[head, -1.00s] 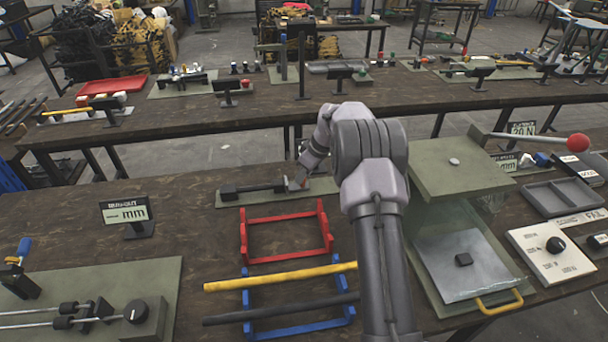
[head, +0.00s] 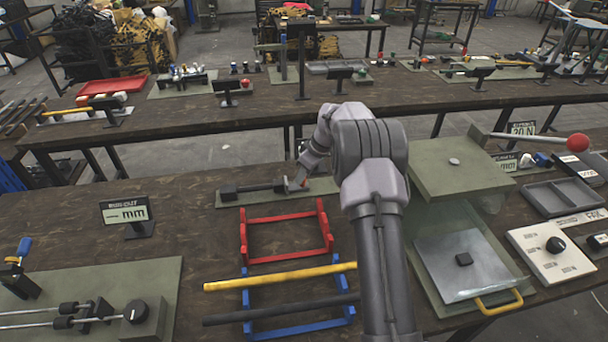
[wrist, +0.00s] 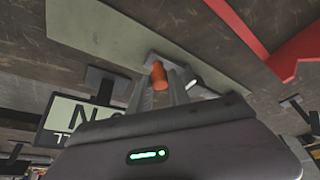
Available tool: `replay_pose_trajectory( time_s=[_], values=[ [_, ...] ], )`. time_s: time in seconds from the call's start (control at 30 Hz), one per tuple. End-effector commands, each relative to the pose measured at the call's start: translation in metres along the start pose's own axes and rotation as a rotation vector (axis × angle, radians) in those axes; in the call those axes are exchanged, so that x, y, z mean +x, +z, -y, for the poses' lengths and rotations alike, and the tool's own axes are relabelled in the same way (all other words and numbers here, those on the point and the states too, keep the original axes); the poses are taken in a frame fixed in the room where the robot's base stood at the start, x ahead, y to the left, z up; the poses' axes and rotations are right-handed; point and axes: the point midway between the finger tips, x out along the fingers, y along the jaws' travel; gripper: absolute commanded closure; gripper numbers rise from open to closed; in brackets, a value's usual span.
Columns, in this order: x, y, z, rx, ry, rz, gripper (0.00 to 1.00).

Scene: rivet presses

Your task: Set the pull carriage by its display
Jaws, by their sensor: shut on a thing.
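The pull fixture lies on a flat olive plate (head: 232,203) behind the red frame, with a dark block (head: 229,191) at its left end and a rod running right from it. My gripper (head: 303,184) is low over the right part of this plate. In the wrist view my gripper (wrist: 170,82) is shut on an orange-red knob (wrist: 158,75). The carriage under the knob is mostly hidden by my gripper. A display (wrist: 68,117) beside the plate shows an N, its digits partly covered. In the head view a display (head: 522,129) at right appears to read 30 N.
A red frame (head: 285,257) and a blue frame with yellow (head: 280,276) and black bars stand in front of the plate. A run-out display (head: 125,211) shows dashes at left. A press with a red-ball lever (head: 578,142) stands at right.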

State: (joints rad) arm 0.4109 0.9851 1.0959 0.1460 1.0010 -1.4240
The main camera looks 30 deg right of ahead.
Motion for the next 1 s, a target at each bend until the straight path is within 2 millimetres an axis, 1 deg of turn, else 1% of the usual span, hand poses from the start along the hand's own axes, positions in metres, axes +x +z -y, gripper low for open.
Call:
replay_pose_trajectory(
  time_s=[0.17,0.37,0.57,0.6,0.7,1.0],
  values=[
    [-0.001,0.002,-0.002,0.001,0.0,0.001,1.0],
    [-0.007,0.016,-0.017,0.002,0.0,0.001,1.0],
    [-0.006,0.016,-0.017,0.001,-0.001,0.0,1.0],
    [-0.006,0.016,-0.017,0.0,-0.001,0.0,0.73],
    [-0.006,0.016,-0.017,0.0,-0.001,0.0,0.56],
    [-0.008,0.015,-0.017,0.0,0.0,0.0,0.56]
  ],
)
